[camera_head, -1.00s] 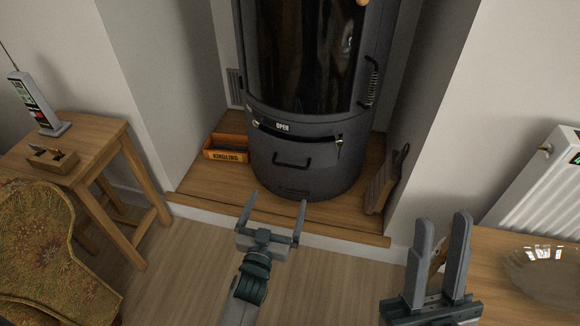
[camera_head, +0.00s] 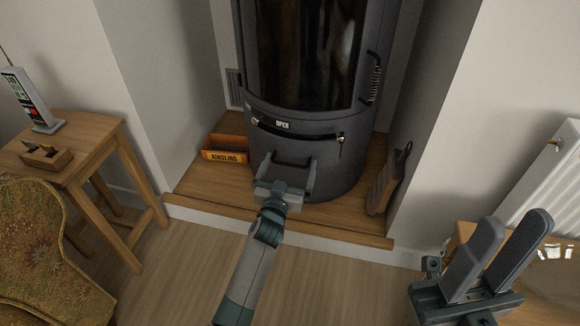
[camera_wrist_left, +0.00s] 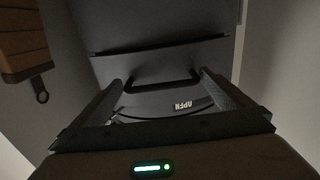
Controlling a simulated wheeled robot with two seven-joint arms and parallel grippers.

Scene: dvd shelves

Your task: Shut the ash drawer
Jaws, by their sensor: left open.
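The ash drawer (camera_head: 312,150) is the dark grey curved front low on the black stove, with a dark slit above it and a black bar handle (camera_head: 290,159). How far it stands out is hard to tell. My left gripper (camera_head: 291,163) is open in front of it, one finger on each side of the handle. In the left wrist view, which is upside down, the handle (camera_wrist_left: 165,84) lies between the open fingers; contact is not clear. My right gripper (camera_head: 514,220) is open and empty at the lower right, away from the stove.
The stove stands on a wooden hearth (camera_head: 215,190) with a raised front edge. A kindling box (camera_head: 225,155) is left of it and a wooden board (camera_head: 383,190) leans at right. A side table (camera_head: 85,165) and armchair stand left; a radiator (camera_head: 550,180) is right.

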